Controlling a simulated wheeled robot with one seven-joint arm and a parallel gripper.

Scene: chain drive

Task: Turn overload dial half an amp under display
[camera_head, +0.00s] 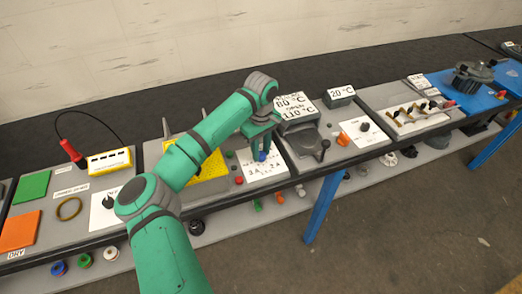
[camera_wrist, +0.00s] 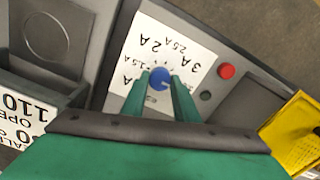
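The overload dial is a small blue knob (camera_wrist: 159,78) on a white scale plate (camera_wrist: 190,50). The plate carries amp marks, with 1.5 A, 2 A, 2.5 A and 3 A readable upside down in the wrist view. A short pale line shows on the knob, too small to read against the scale. My gripper (camera_wrist: 160,77) has one green finger on each side of the knob. I cannot tell whether the fingers press on it. In the head view my gripper (camera_head: 262,155) is down at the blue knob. I see no readable amp display.
A red button (camera_wrist: 227,71) and a dark green lamp (camera_wrist: 206,96) sit beside the plate. A yellow perforated block (camera_wrist: 298,135) is close by.

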